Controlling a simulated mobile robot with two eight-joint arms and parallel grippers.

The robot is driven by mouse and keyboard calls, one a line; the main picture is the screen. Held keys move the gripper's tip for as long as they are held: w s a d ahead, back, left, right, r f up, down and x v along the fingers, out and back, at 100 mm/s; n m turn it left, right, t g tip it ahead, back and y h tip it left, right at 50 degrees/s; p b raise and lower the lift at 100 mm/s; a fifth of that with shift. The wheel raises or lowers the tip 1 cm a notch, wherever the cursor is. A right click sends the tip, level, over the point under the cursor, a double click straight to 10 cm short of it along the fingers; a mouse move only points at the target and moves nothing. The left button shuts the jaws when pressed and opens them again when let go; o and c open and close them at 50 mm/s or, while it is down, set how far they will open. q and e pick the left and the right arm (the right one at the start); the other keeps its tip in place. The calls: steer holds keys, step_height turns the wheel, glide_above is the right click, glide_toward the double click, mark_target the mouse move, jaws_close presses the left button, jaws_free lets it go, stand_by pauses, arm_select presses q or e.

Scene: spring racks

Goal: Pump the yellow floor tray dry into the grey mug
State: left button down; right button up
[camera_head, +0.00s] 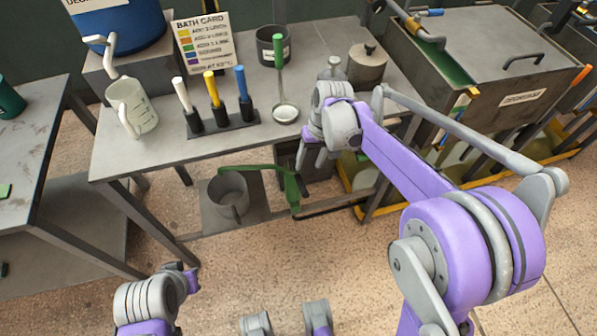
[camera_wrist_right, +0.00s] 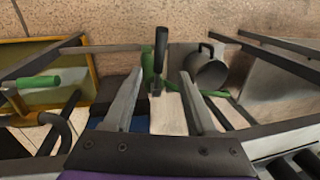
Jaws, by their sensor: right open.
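The yellow floor tray (camera_head: 359,208) lies on the floor at the right, under the bench and tank; part of it also shows at the left of the right wrist view (camera_wrist_right: 92,62). The grey mug (camera_head: 229,197) stands upright on a low dark plate beneath the bench. A green hand pump (camera_head: 291,188) stands to the mug's right, its long spout reaching over the mug. My right gripper (camera_head: 313,160) is above the pump. In its wrist view its open fingers (camera_wrist_right: 160,115) have the pump's black handle (camera_wrist_right: 159,60) ahead between them, apparently untouched. My left gripper (camera_head: 190,278) is low at left, its fingers unclear.
The bench (camera_head: 165,158) carries a white measuring jug (camera_head: 132,107), several coloured-handled tools in a rack (camera_head: 222,130), a ladle (camera_head: 285,112), a dark pot (camera_head: 272,45) and a lidded pot (camera_head: 367,64). A degreaser tank (camera_head: 480,80) stands right. Open floor lies in front.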

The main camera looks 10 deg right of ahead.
mark_target(303, 184)
steer(key=f, duration=0.3)
steer(key=a+f+b, duration=0.1)
steer(key=f, duration=0.3)
steer(key=a+f, duration=0.1)
steer(key=f, duration=0.2)
steer(key=shift+s+f+b, duration=0.15)
steer(key=shift+s+b, duration=0.05)
steer(key=shift+b, duration=0.15)
jaws_close()
stand_by(0.9)
